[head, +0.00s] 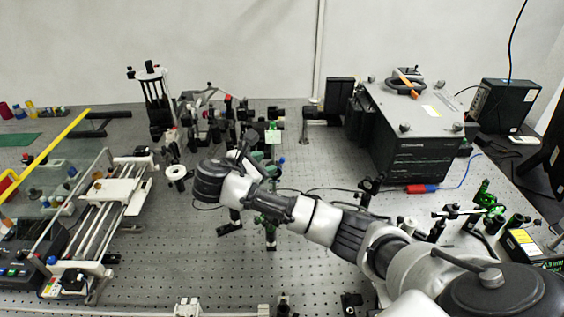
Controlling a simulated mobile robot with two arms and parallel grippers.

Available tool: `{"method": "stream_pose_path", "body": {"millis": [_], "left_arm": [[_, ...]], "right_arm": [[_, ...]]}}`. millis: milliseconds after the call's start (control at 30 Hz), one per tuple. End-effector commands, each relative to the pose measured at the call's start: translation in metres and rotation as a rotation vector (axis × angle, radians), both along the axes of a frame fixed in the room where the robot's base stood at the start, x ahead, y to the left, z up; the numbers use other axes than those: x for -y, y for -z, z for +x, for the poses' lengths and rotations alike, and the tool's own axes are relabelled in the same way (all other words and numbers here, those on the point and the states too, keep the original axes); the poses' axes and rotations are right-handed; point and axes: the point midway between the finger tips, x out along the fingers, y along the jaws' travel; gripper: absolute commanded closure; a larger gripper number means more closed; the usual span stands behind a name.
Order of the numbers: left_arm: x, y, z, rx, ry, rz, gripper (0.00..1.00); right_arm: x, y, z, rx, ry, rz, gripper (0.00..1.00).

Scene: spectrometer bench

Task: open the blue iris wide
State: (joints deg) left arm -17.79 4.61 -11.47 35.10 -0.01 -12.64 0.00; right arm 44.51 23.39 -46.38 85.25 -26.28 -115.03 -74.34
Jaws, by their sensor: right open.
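My right arm reaches in from the lower right, and its dark wrist bends over the middle of the bench. My right gripper (250,158) is open beyond the wrist, close to a group of small optic mounts. A small blue part (281,160) shows just right of the gripper, among greenish mounts; it may belong to the blue iris, but it is too small to tell. The iris opening and its lever cannot be made out. I see nothing held in the right gripper. My left gripper is not in view.
The perforated bench (150,215) is crowded with posts behind the gripper. A large dark box (415,135) stands at the back right. A rail stage (110,205) lies at left. The front middle is fairly clear.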

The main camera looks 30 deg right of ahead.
Motion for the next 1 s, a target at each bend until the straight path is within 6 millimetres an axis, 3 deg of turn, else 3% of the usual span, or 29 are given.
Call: {"method": "stream_pose_path", "body": {"millis": [200, 600, 1000], "left_arm": [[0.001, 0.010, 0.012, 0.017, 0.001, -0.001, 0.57], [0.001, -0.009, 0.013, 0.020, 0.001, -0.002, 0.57], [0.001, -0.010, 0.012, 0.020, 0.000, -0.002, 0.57]], "right_arm": [[0.026, 0.012, 0.008, 0.002, 0.004, -0.005, 0.60], [0.085, 0.034, 0.027, -0.001, 0.002, 0.000, 0.60], [0.095, 0.039, 0.030, 0.001, 0.000, 0.001, 0.60]]}}
